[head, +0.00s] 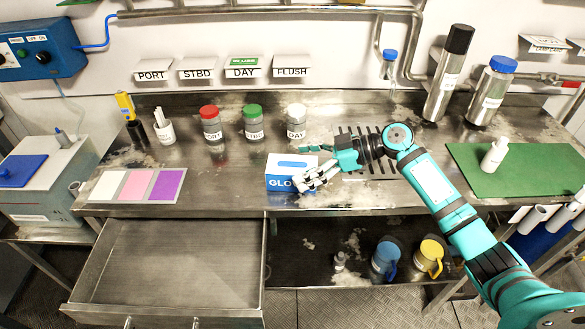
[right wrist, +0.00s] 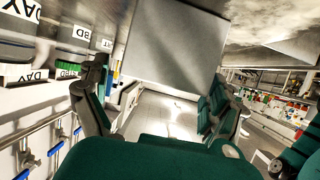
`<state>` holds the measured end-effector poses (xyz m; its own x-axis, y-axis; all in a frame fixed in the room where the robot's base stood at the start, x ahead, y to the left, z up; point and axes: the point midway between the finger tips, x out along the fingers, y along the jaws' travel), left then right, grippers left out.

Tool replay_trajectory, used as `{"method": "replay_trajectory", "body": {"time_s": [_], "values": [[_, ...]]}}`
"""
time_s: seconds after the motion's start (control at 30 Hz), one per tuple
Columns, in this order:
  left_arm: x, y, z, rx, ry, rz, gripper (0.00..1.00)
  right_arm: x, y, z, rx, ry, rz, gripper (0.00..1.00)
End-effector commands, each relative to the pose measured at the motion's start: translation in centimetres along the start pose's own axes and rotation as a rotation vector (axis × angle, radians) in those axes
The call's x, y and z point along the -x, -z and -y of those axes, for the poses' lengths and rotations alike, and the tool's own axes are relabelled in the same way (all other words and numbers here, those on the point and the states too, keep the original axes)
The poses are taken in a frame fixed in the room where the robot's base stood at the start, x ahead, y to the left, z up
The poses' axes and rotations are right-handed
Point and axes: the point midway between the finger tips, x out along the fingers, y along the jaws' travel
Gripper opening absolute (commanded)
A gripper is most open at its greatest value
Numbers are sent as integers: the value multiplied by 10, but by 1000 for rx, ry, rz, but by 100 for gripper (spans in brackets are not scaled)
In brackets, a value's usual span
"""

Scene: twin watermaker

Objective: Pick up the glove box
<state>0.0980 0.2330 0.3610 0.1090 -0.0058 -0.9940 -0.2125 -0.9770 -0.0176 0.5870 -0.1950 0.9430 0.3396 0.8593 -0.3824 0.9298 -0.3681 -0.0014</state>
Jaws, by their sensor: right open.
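The glove box (head: 280,178), blue and white with "GLO" lettering on its front, lies near the front edge of the steel bench. My right gripper (head: 312,178) is open at the box's right end. Its fingers overlap the box's front right corner and hide part of the lettering; I cannot tell whether they touch it. In the right wrist view the fingers of my right gripper (right wrist: 160,105) stand apart. A plain grey surface (right wrist: 175,50) fills the space beyond them, and I cannot tell what it is. My left gripper is not in view.
An open empty drawer (head: 170,262) juts out below the bench at left. Jars with red (head: 211,122), green (head: 254,122) and white lids (head: 296,120) stand behind the box. A green mat (head: 540,165) with a white bottle (head: 494,153) lies at right.

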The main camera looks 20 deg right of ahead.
Motion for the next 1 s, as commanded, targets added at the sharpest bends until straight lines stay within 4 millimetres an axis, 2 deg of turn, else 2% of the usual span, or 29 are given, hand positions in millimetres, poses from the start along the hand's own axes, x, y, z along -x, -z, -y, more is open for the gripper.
{"method": "replay_trajectory", "body": {"time_s": [0.17,0.4,0.87,0.9,1.0], "values": [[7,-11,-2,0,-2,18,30,-18,1,0,0,0,0,94],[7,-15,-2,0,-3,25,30,-20,0,0,0,-1,1,94],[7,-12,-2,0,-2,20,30,-20,0,0,0,-1,0,35],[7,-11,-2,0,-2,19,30,-20,0,0,0,-1,0,32],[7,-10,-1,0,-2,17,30,-20,0,0,0,-1,0,32]]}}
